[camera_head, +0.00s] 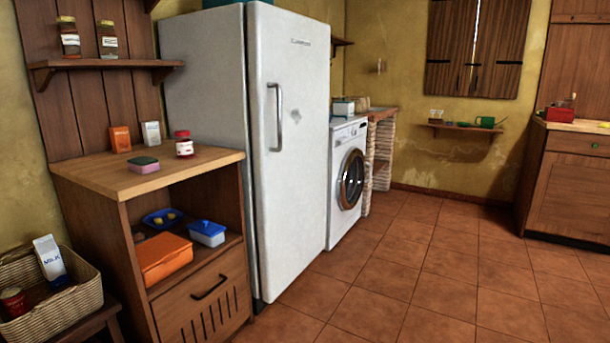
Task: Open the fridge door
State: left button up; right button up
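The white fridge (205,85) stands left of the middle, between a wooden cabinet and a washing machine. Its front door (300,160) faces right and looks shut. A vertical metal handle (277,117) is on the door's left side, at upper-middle height. Neither of my grippers shows in the head view, so nothing is seen touching the handle.
The wooden cabinet (150,175) stands close left of the fridge, with small items on top. The washing machine (345,180) stands just beyond the fridge. A wicker basket (60,310) is at lower left. The tiled floor (440,270) before the door is clear.

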aim_at(288, 55)
jog(key=i, duration=1.05)
